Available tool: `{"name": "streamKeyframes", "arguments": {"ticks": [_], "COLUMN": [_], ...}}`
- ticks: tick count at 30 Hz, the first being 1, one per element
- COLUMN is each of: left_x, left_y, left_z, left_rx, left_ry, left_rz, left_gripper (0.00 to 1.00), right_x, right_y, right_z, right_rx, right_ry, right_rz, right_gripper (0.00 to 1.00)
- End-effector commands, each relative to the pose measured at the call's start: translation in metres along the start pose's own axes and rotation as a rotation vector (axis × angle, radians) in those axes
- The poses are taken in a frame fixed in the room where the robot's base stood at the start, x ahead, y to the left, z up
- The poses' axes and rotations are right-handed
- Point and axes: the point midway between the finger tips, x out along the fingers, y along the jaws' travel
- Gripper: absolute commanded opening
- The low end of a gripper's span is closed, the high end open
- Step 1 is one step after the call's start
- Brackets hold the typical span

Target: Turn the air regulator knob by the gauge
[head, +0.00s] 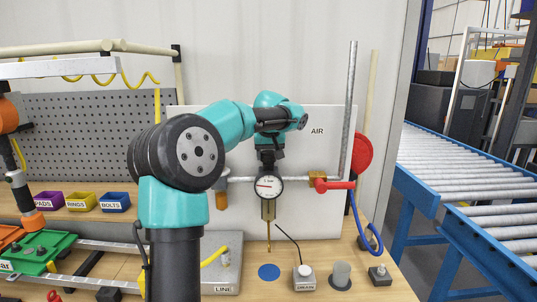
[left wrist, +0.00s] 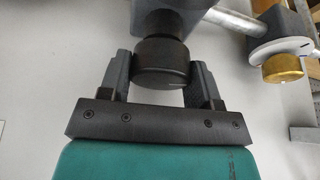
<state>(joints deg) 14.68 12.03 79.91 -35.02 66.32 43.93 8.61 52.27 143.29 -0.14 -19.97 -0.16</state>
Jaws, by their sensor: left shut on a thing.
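The round pressure gauge (head: 268,187), with a white face and a red needle, sits on the air line against the white AIR panel. My left gripper (head: 268,157) points down just above the gauge, partly hidden by its own wrist. In the left wrist view, its two grey fingers stand on either side of the black round regulator knob (left wrist: 162,63) and are shut on it. The knob's upper end runs into a dark body. My right gripper is in neither view.
A red valve handle (head: 335,185) is right of the gauge on the pipe, near a blue hose (head: 357,215). Parts bins (head: 82,201) are at left.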

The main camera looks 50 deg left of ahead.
Motion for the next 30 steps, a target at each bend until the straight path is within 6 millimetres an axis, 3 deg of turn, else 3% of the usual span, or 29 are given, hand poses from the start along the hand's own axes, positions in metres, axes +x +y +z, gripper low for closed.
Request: {"name": "streamKeyframes", "arguments": {"ticks": [14,30], "left_x": [-0.0004,0.0000], "left_y": [-0.0007,-0.0011], "left_z": [-0.0001,-0.0007], "left_rx": [0.059,0.407], "left_ry": [0.000,0.001], "left_rz": [0.024,0.169], "left_gripper": [0.34,0.34], "right_x": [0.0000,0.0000], "right_y": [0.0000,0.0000], "right_z": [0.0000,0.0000], "right_rx": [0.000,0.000], "right_ry": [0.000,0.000], "right_rz": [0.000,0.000], "right_gripper": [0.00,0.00]}}
